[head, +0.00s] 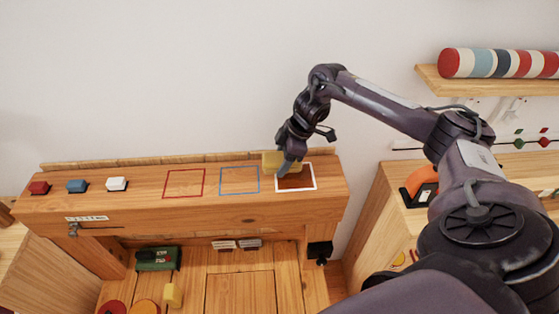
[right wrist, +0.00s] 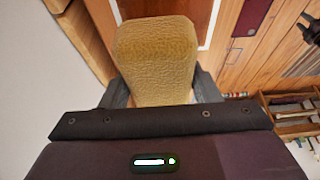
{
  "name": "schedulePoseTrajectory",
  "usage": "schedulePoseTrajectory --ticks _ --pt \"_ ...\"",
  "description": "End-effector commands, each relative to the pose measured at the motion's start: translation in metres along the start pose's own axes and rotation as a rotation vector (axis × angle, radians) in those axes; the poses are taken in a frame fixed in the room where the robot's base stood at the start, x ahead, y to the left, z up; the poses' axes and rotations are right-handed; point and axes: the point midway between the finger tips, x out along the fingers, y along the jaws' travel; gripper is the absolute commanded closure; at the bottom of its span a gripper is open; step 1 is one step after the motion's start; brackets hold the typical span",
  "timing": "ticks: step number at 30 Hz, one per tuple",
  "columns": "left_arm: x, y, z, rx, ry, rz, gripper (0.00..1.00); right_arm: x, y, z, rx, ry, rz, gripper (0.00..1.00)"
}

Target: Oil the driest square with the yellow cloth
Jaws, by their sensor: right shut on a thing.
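A wooden ledge (head: 120,205) carries three outlined squares. The red-outlined square (head: 184,184) and the blue-outlined square (head: 239,181) have wood-coloured insides, close to the ledge around them. The white-outlined square (head: 297,181) at the right has a darker brown inside, and part of it shows in the right wrist view (right wrist: 192,12). My right gripper (head: 284,164) is shut on the yellow cloth (right wrist: 155,62), a thick textured pad. The cloth is at the white square's back left corner; I cannot tell whether it touches the wood. My left gripper is not in view.
A green box (head: 158,258) and a small yellow block (head: 173,294) are below. A wall shelf with a striped roll (head: 498,63) is at upper right.

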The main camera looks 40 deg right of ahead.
Motion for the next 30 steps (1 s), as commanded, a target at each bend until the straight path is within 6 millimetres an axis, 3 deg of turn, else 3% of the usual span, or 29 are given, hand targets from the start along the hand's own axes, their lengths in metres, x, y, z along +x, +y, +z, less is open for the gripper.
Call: schedulePoseTrajectory --ticks 1,13,30 --pt "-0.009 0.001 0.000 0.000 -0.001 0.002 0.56 -0.010 0.001 -0.003 0.001 0.001 0.002 0.62" --pt "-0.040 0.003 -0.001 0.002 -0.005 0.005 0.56 -0.045 0.004 -0.009 0.003 0.001 0.003 0.62" --pt "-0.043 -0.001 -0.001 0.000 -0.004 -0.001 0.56 -0.048 0.004 -0.009 0.003 0.001 0.003 0.62"
